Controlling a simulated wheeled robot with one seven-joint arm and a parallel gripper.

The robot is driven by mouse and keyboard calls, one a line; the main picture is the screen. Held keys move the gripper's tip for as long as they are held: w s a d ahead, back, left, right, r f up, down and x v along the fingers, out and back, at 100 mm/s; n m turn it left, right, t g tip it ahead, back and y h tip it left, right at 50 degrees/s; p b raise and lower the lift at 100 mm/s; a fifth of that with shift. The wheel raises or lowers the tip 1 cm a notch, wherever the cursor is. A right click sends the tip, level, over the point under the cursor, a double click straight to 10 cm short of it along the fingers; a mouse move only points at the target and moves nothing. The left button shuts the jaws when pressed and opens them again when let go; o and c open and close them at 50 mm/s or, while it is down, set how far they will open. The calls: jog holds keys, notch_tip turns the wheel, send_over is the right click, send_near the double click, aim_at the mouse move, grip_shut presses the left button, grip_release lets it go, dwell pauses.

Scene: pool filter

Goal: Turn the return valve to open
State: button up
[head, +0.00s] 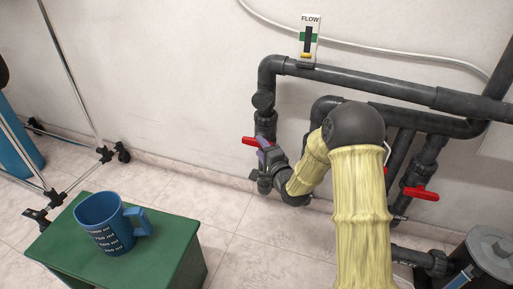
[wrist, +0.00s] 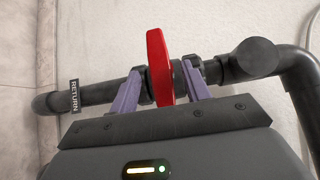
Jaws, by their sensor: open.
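The return valve's red handle (wrist: 159,66) stands across its dark pipe in the wrist view, beside a tag reading RETURN (wrist: 74,96). My gripper (wrist: 157,72) is open, with one purple finger on each side of the red handle and a gap visible on both sides. In the head view the red handle (head: 251,141) shows at the left pipe, with my gripper (head: 268,150) right at it. My arm covers part of the pipework there, and the far finger is hard to make out.
A second red valve handle (head: 420,193) is on the right pipe. A flow gauge (head: 309,40) sits on the upper pipe. A blue jug (head: 106,224) stands on a green stool (head: 178,262) at the lower left. Tiled floor (head: 215,205) is clear between stool and pipes.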

aim_at(259, 145)
jog(key=b+x, duration=0.1)
jog(key=x, duration=0.3)
jog(key=c, duration=1)
